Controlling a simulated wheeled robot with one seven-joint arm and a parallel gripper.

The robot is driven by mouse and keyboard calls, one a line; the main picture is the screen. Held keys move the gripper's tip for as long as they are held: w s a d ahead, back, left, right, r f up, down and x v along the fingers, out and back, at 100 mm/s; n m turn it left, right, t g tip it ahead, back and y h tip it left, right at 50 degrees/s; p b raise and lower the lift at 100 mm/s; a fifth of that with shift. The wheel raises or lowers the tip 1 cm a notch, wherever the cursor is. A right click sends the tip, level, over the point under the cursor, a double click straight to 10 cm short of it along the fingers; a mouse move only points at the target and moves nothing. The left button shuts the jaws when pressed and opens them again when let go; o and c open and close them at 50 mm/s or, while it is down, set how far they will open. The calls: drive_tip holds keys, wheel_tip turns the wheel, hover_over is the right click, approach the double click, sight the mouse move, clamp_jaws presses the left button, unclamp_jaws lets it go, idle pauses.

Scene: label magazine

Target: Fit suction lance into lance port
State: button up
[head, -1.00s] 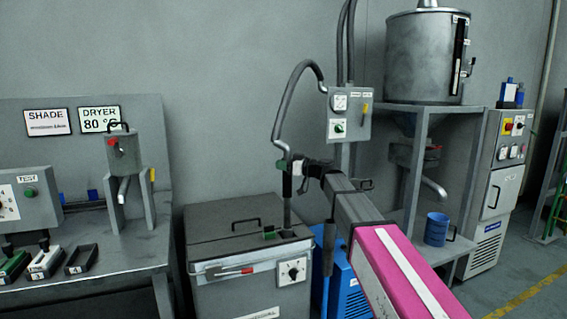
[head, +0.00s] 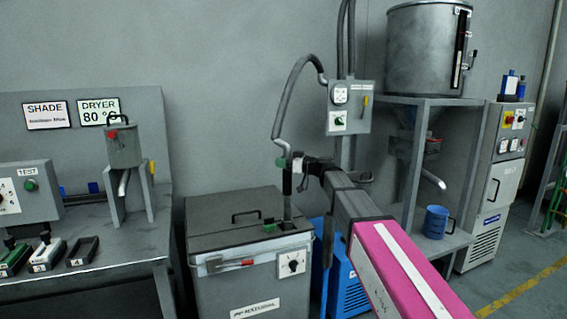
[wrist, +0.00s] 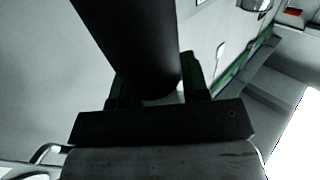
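The suction lance (head: 287,184) is a dark, upright tube with a grey hose (head: 297,75) curving from its top. My gripper (head: 298,165) is shut around its upper part, above the grey bin (head: 250,262). The lance's lower end meets the bin lid's right side, beside a small green block (head: 268,225). The lance port there is mostly hidden, and I cannot tell how deep the tip sits. In the wrist view the lance (wrist: 130,40) is a thick dark cylinder between the fingers of my gripper (wrist: 160,92).
A control box (head: 349,107) hangs on the wall behind. The lid has a black handle (head: 247,214). A blue unit (head: 342,285) stands right of the bin, near my arm. A bench (head: 100,235) is at left, and a steel hopper stand (head: 425,102) at right.

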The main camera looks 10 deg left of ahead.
drive_tip(key=shift+o, duration=1)
drive_tip(key=v, duration=1.1)
drive_tip(key=shift+f, duration=0.1)
drive_tip(key=s+d+f+m+g+h, duration=0.1)
drive_tip(key=s+d+f+m+h, duration=0.3)
drive_tip(key=f, duration=0.5)
drive_tip(key=s+d+f+m+h, duration=0.2)
drive_tip(key=d+f, duration=0.4)
drive_tip(key=f, duration=0.4)
drive_tip(key=s+d+f+m+g+h, duration=0.1)
drive_tip(key=s+d+f+m+h, duration=0.25)
drive_tip(key=f, duration=0.55)
drive_tip(key=s+d+f+m+g+h, duration=0.1)
drive_tip(key=s+d+f+h, duration=0.3)
drive_tip(key=d, duration=0.5)
drive_tip(key=s+d+f+m+g+h, duration=0.1)
drive_tip(key=s+d+f+m+h, duration=0.3)
drive_tip(key=s+d+f, duration=0.4)
wheel_tip(320, 180, down, 3)
drive_tip(key=shift+s+d+r+m, duration=0.15)
drive_tip(key=shift+s+d+m, duration=0.2)
drive_tip(key=shift+d, duration=0.5)
